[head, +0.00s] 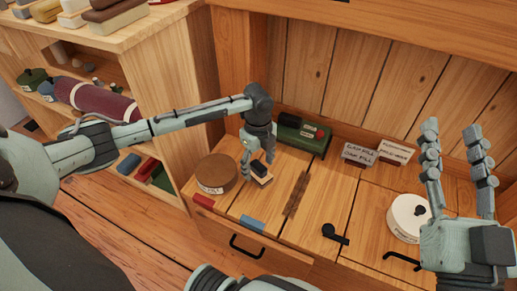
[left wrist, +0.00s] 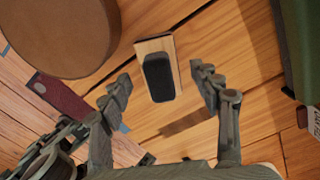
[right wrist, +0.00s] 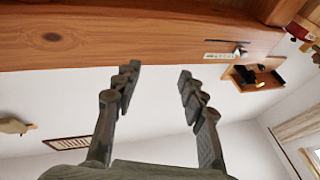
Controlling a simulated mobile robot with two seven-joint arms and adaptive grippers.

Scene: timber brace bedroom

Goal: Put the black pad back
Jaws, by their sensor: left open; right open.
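The black pad (head: 259,168) sits on a small light wooden block (head: 265,181) on the wooden desk top. In the left wrist view, the pad (left wrist: 158,77) lies between the open fingers of my left gripper (left wrist: 162,82), on the block (left wrist: 152,46). Fingers and pad look apart there. In the head view, my left gripper (head: 257,170) points down over the pad and partly hides it. My right gripper (head: 452,128) is raised at the right, open and empty, fingers up.
A round brown lidded thing (head: 216,174) stands left of the block and a green box (head: 302,134) behind it. Two labelled cards (head: 359,154), a white round tin (head: 409,216) and a black handle-like piece (head: 334,235) are farther right. Shelves (head: 125,65) stand at left.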

